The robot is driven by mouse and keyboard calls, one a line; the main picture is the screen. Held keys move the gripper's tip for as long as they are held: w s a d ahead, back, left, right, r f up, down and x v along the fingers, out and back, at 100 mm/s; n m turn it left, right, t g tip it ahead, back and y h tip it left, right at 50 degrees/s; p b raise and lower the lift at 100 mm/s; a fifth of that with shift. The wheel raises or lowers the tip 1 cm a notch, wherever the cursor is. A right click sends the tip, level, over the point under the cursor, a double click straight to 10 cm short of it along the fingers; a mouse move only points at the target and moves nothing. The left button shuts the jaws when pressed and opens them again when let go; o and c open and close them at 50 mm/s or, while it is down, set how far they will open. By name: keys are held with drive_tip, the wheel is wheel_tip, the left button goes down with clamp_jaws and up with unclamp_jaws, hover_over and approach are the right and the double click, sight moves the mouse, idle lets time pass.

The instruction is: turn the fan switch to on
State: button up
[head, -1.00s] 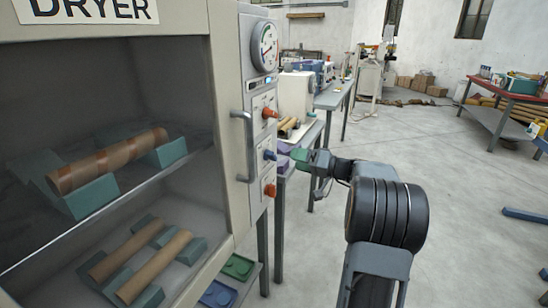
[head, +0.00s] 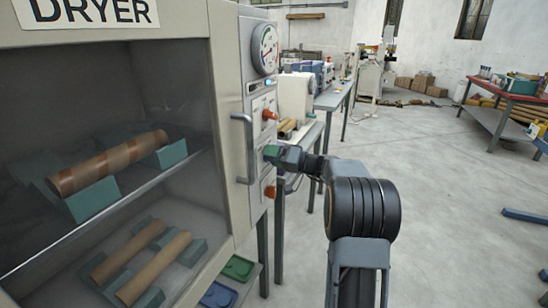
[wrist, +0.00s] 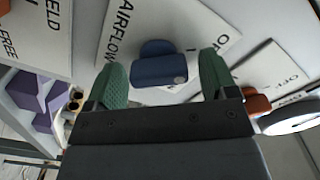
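The dryer's control panel (head: 262,133) carries a blue knob (wrist: 160,65) beside a label reading AIRFLOW. No label reading FAN is legible. My gripper (head: 271,155) is at the panel in the head view and hides the blue knob there. In the wrist view, my gripper (wrist: 161,75) is open, with one green finger on each side of the blue knob. Small gaps show between the fingers and the knob. An orange knob (head: 269,115) is above, and it also shows in the wrist view (wrist: 257,102). Another orange knob (head: 270,191) is below.
A vertical door handle (head: 243,148) stands out just left of the panel. A round gauge (head: 264,48) is above the knobs. The dryer (head: 120,28) holds cardboard tubes behind its window. Open floor (head: 445,200) lies to the right.

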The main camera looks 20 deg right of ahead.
drive_tip(key=c, duration=0.9)
drive_tip(key=shift+m, duration=0.4)
drive_tip(key=m, duration=0.3)
drive_tip(key=shift+f+b, duration=0.1)
drive_tip(key=shift+b, duration=0.25)
drive_tip(key=m, duration=0.3)
drive_tip(key=shift+m+p, duration=0.35)
drive_tip(key=shift+m, duration=0.05)
drive_tip(key=m+p, duration=0.2)
drive_tip(key=m, duration=0.2)
drive_tip(key=shift+f, duration=0.1)
drive_tip(key=shift+f+m+p, duration=0.15)
drive_tip(key=shift+m+p, duration=0.9)
drive_tip(key=shift+m, duration=1.05)
drive_tip(key=shift+f+m, duration=0.1)
drive_tip(key=shift+m, duration=0.2)
drive_tip(key=o, duration=0.9)
